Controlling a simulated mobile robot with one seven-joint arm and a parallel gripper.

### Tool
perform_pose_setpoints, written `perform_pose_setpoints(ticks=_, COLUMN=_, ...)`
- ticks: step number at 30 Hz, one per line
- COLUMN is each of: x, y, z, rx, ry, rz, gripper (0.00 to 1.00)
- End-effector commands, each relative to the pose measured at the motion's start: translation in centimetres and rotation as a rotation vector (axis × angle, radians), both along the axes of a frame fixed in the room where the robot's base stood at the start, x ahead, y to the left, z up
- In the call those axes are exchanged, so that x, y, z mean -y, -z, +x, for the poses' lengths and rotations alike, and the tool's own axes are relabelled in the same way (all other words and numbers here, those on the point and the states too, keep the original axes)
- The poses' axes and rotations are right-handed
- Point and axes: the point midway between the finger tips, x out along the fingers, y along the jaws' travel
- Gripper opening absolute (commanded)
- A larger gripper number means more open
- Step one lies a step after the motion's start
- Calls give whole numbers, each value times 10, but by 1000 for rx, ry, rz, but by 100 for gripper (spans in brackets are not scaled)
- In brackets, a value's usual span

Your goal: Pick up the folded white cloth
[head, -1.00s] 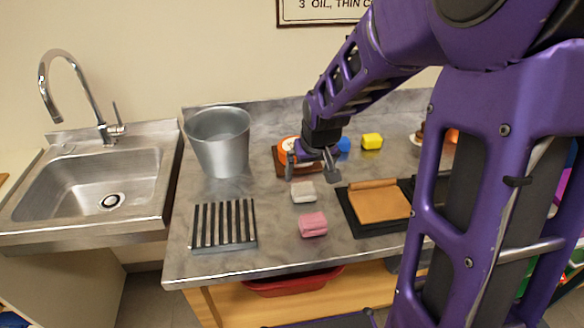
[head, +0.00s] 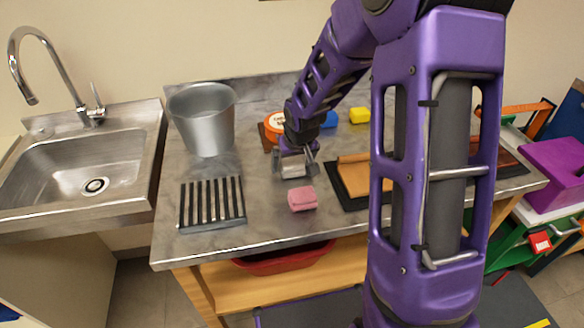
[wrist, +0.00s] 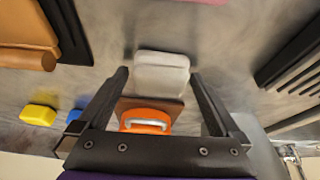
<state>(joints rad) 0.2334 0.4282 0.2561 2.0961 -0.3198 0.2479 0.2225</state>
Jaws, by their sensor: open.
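The folded white cloth (wrist: 161,76) lies on the grey counter, in the upper middle of the wrist view. In the head view the white cloth (head: 292,168) shows partly between my fingers. My gripper (head: 294,172) is open and low over the counter, with one finger to each side of the cloth. In the wrist view my gripper (wrist: 160,78) shows its fingertips to the left and right of the cloth's near part. I cannot tell whether they touch it.
A folded pink cloth (head: 302,199) lies just in front. A black slatted rack (head: 212,203) and a metal bucket (head: 203,120) stand to the left. A tan leather piece on a black tray (head: 352,177) lies to the right. An orange-topped item (wrist: 146,121) is near the gripper.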

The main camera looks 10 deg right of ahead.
Motion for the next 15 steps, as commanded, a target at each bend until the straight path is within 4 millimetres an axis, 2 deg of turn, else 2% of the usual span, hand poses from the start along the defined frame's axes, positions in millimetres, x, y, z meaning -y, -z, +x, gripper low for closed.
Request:
perform_pose_setpoints(ticks=2, x=0, y=0, z=0, rx=0, ry=0, rz=0, gripper=96)
perform_pose_setpoints(ticks=13, x=0, y=0, z=0, rx=0, ry=0, rz=0, gripper=30)
perform_pose_setpoints(ticks=15, x=0, y=-1, z=0, rx=0, ry=0, rz=0, gripper=27)
